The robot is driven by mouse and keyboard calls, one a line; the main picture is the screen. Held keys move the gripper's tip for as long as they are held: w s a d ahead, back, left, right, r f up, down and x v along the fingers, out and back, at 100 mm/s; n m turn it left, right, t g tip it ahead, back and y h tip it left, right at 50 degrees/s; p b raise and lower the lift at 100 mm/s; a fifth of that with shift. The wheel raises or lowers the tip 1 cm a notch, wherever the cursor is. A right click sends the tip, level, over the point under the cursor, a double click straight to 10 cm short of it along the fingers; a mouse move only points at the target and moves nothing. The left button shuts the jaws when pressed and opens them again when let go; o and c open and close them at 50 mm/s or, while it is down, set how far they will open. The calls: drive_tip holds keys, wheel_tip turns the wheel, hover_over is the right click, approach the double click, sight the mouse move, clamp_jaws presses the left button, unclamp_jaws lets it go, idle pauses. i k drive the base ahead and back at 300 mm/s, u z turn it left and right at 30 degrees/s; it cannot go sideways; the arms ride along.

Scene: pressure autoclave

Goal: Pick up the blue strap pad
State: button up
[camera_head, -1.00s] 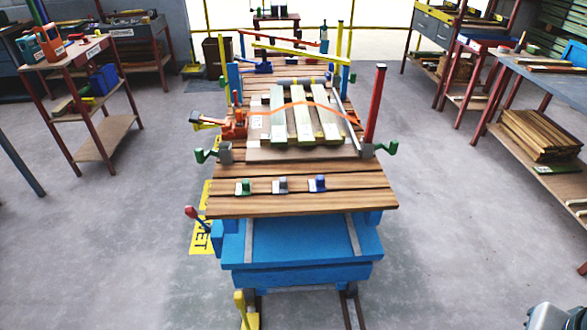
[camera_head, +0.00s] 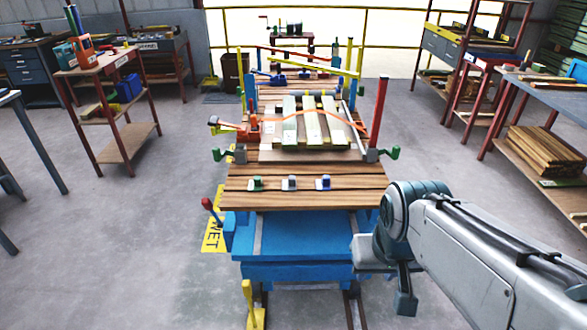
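The blue strap pad (camera_head: 323,183) is a small white and blue piece on the near part of the slatted wooden deck. It is the rightmost of three pads in a row, beside a grey one (camera_head: 290,183) and a green one (camera_head: 256,184). My arm reaches in from the lower right. What looks like my gripper (camera_head: 403,300) hangs at the arm's end, to the right of the blue cart's front and nearer to me than the pad. It is apart from the pad. Its fingers are not clear enough to tell open from shut.
Behind the pads, pale green-white boards (camera_head: 312,122) lie under an orange strap (camera_head: 300,112). A red post (camera_head: 378,112) and green handle (camera_head: 390,153) stand at the deck's right side, a red-knobbed lever (camera_head: 209,206) at left.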

sight(323, 185)
drive_tip(key=i, duration=1.65)
